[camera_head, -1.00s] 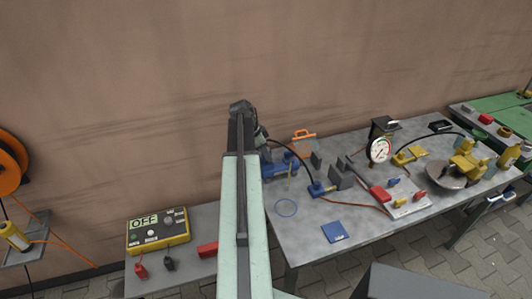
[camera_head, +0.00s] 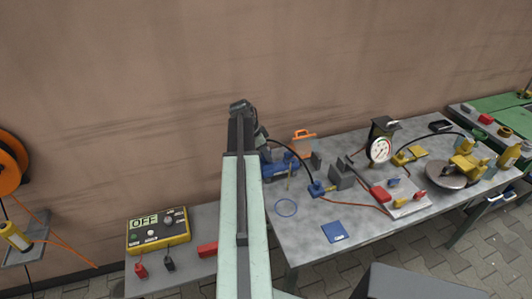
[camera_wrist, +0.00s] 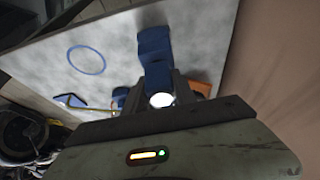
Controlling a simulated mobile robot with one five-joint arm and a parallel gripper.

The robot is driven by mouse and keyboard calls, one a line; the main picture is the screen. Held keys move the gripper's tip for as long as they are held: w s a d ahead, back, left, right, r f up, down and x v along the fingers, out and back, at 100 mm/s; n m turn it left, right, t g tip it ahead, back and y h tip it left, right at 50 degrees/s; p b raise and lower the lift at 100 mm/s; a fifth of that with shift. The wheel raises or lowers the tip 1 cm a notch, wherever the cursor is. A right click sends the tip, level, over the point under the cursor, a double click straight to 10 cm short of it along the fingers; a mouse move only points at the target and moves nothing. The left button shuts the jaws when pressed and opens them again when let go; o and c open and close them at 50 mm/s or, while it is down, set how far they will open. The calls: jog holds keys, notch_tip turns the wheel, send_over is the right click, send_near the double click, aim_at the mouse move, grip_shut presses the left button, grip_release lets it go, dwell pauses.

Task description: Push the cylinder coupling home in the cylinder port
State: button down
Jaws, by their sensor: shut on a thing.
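In the head view my arm reaches towards the wall, and its far end (camera_head: 242,108) hides my gripper and what it holds. A blue body (camera_head: 280,165), probably the cylinder, lies on the table just right of the arm. A black hose (camera_head: 298,160) curves from near the arm's end to a small blue block (camera_head: 318,189). In the wrist view my gripper (camera_wrist: 160,90) is shut at a bright round end, apparently the cylinder coupling (camera_wrist: 161,100). The blue body (camera_wrist: 154,45) stands directly beyond it, in line. The port and any gap at it are hidden.
The grey table (camera_head: 375,240) carries a dial gauge (camera_head: 379,150), a grey block (camera_head: 342,174), an orange-handled item (camera_head: 303,143) and a blue pad (camera_head: 334,231). A blue ring (camera_head: 286,208) lies near the arm. A yellow box reading OFF (camera_head: 158,231) stands left.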

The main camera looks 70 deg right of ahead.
jog(key=shift+f+b, duration=0.6)
jog(key=c, duration=0.9)
grip_release()
jog(key=shift+r, duration=0.15)
jog(key=p+v, duration=0.7)
jog(key=shift+w+a+r, duration=0.1)
jog(key=shift+w+r, duration=0.05)
jog(key=shift+r, duration=0.05)
